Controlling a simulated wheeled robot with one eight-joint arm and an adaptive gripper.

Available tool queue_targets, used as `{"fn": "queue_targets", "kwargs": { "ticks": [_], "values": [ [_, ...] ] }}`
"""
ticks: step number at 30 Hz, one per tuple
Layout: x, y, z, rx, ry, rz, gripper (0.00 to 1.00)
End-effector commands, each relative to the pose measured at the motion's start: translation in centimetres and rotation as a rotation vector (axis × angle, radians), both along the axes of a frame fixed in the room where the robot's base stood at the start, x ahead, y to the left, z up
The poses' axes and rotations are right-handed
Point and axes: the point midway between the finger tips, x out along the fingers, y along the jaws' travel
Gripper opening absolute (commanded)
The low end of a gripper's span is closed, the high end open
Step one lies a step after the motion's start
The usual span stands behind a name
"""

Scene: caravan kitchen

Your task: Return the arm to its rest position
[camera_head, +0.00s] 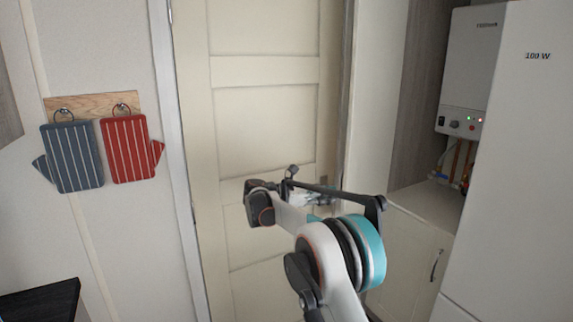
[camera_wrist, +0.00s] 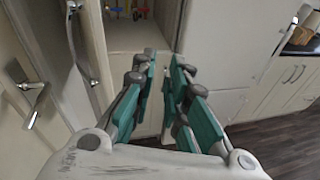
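My arm (camera_head: 322,250) is raised and bent in front of a closed cream door in the head view. My gripper (camera_wrist: 164,62) shows in the wrist view with its teal-padded fingers apart and nothing between them. The fingers point toward an open cupboard space and its pale shelf. In the head view my gripper is mostly hidden behind my arm links, so its exact place there is hard to tell.
The cream door (camera_head: 265,120) fills the middle behind my arm. Blue (camera_head: 72,157) and red (camera_head: 129,148) oven mitts hang at left. A dark surface (camera_head: 42,301) lies lower left. A boiler (camera_head: 470,75) and low cupboard (camera_head: 407,262) stand right. Wood-look floor (camera_wrist: 285,145) shows lower right.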

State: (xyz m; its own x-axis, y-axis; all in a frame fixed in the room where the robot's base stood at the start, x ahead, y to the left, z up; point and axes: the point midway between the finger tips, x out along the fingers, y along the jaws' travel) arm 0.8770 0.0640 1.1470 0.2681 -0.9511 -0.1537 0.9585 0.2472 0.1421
Motion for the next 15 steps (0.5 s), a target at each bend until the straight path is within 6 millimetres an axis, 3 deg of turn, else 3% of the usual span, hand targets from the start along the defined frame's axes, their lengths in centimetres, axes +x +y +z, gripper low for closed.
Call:
{"fn": "queue_targets", "kwargs": {
  "ticks": [8,15],
  "values": [
    [-3.0,-3.9,4.0,0.21,-0.118,-0.003,0.14],
    [-7.8,-7.1,6.7,0.435,-0.252,-0.036,0.14]
  ]
}}
